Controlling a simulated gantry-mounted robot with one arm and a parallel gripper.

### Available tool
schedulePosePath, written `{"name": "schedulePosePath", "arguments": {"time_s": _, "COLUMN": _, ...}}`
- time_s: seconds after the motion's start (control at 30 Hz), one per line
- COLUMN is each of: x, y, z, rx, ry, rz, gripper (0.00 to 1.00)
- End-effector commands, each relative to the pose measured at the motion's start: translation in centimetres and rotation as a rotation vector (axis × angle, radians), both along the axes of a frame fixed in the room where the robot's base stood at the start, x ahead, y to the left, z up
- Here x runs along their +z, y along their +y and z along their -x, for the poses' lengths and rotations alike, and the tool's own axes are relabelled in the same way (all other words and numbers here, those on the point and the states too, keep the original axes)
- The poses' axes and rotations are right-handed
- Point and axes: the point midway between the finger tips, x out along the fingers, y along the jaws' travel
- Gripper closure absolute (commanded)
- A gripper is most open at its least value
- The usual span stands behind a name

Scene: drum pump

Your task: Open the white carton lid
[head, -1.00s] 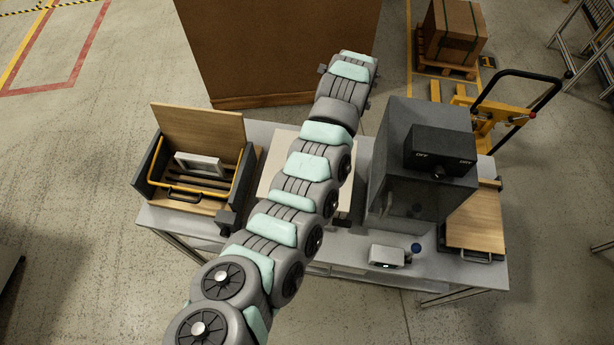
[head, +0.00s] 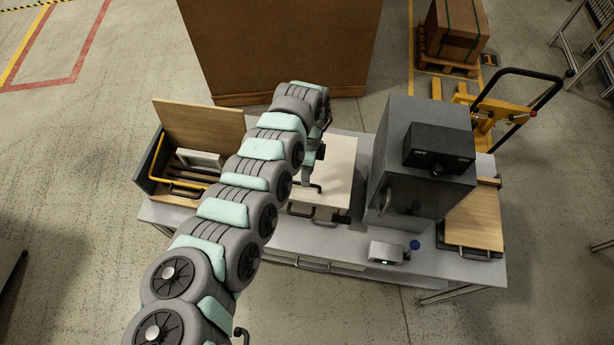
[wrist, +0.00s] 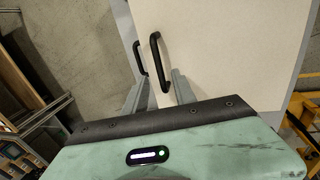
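The white carton (head: 338,160) stands in the middle of the bench, its pale lid flat and shut. In the wrist view the white lid (wrist: 225,45) fills the right side. A black bar handle (wrist: 155,62) lies near the lid's edge, and a second black handle (wrist: 139,58) is just left of it, past the edge. My gripper (wrist: 160,76) is open, its two grey fingers apart with the lid handle's near end between them. No grip on the handle shows. In the head view my arm hides the carton's left part and most of the gripper.
A wooden box with its lid raised (head: 200,118) is at the left. A tall grey cabinet (head: 410,160) stands close right of the carton. A wooden-lidded case (head: 475,218) is at the far right. A small white device (head: 385,252) sits at the front. Bare bench shows at front centre.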

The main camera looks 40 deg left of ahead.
Motion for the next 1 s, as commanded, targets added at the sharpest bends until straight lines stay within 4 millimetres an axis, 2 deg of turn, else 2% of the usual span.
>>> {"name": "schedulePosePath", "arguments": {"time_s": 0.2, "x": -2.2, "y": -0.3, "z": 0.4, "rx": 0.0, "ry": 0.001, "rz": 0.001, "gripper": 0.68}}
{"name": "schedulePosePath", "arguments": {"time_s": 0.53, "x": -2.6, "y": -0.3, "z": 0.4, "rx": 0.0, "ry": -0.001, "rz": -0.001, "gripper": 0.68}}
{"name": "schedulePosePath", "arguments": {"time_s": 0.93, "x": -2.6, "y": -0.3, "z": 0.4, "rx": 0.0, "ry": -0.001, "rz": -0.001, "gripper": 0.99}}
{"name": "schedulePosePath", "arguments": {"time_s": 1.0, "x": -2.6, "y": -0.3, "z": 0.4, "rx": 0.0, "ry": -0.001, "rz": -0.001, "gripper": 1.0}}
